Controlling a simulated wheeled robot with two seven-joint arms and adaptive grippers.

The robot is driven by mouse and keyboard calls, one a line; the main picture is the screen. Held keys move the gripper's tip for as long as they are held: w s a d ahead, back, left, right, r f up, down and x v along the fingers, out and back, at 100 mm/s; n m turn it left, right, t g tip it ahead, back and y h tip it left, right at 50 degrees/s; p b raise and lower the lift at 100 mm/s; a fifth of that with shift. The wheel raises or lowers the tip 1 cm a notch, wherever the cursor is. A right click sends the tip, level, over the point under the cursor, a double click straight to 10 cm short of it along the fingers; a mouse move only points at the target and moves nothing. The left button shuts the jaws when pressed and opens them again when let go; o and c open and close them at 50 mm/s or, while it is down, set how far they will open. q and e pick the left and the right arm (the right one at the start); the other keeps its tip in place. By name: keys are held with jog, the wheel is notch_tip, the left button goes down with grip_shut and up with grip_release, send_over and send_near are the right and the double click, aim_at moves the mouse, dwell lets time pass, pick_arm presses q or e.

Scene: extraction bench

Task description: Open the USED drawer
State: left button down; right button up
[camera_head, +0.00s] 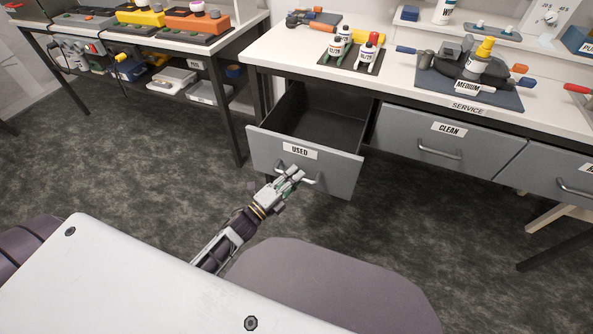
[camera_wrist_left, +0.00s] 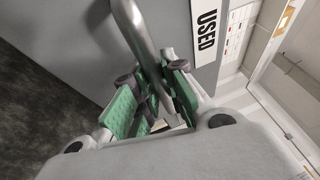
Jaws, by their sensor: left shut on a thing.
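The USED drawer (camera_head: 268,156) is pulled well out from under the service bench, and its dark inside looks empty. Its grey front carries a white USED label, which also shows in the left wrist view (camera_wrist_left: 207,32). My left gripper (camera_head: 293,176) is at the front of the drawer, shut on the metal bar handle (camera_head: 309,181). In the left wrist view the handle (camera_wrist_left: 136,30) runs down between the green finger pads of the gripper (camera_wrist_left: 155,95). The fingers hide part of the handle. My right gripper is not in view.
The CLEAN drawer (camera_head: 456,149) to the right is closed. Bottles on a dark mat (camera_head: 329,62) and a MEDIUM tray (camera_head: 428,83) stand on the service bench (camera_head: 285,58). Another bench (camera_head: 143,41) with a lower shelf is at the left. Dark floor (camera_head: 160,180) in front is clear.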

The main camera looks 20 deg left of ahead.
pick_arm(q)
jog(key=shift+s+f, duration=0.1)
dwell(0.3)
jog(key=c, duration=1.5)
grip_release()
jog(key=shift+o, duration=0.2)
jog(key=shift+s+a, duration=0.1)
jog(key=shift+s, duration=0.05)
jog(key=v, duration=1.1)
jog(key=shift+s, duration=0.3)
jog(key=shift+a, duration=0.15)
jog(key=shift+n, duration=0.3)
